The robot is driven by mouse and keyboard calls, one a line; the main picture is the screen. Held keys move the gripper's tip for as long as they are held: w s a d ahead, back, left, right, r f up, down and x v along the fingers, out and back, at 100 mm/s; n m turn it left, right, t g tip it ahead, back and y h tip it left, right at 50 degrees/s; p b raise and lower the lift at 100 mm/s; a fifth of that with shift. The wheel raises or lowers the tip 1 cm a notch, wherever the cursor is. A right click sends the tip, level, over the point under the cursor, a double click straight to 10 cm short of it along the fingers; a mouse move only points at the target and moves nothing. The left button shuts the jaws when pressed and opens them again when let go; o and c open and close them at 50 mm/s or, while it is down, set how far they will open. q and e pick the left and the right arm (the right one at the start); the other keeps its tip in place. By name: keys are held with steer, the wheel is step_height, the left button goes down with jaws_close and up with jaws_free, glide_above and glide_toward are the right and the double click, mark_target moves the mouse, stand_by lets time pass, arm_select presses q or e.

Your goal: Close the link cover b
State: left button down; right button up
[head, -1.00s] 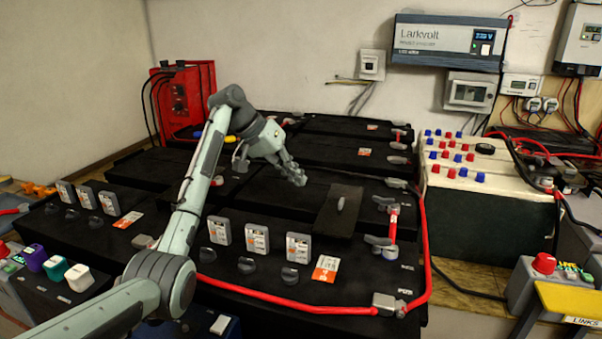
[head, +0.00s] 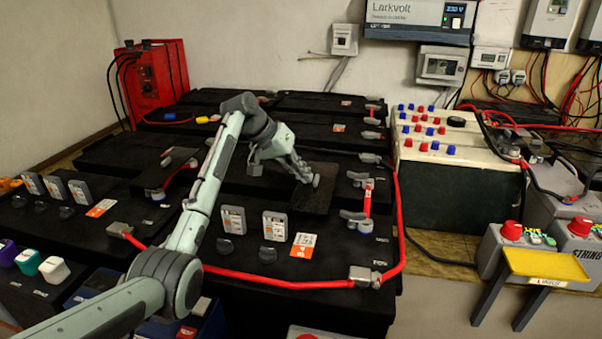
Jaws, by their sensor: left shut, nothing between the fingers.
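A dark flat cover (head: 312,203), likely link cover b, lies over the black battery block in the middle of the head view. It looks flat or nearly so, and its grey knob is hidden behind my fingers. My left gripper (head: 312,181) is shut and empty, with its fingertips at the far part of the cover. I cannot tell whether they touch it. Another dark cover (head: 181,174) stands tilted at the left, beside a grey terminal link. My right gripper is not in view.
Grey upright caps (head: 274,226) stand in front of the cover. A red cable (head: 280,284) runs along the front edge and up the right side past metal terminals (head: 365,275).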

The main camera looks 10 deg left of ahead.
arm_select(q)
steer(key=d, duration=1.1)
steer(key=shift+d, duration=0.3)
steer(key=shift+a, duration=0.1)
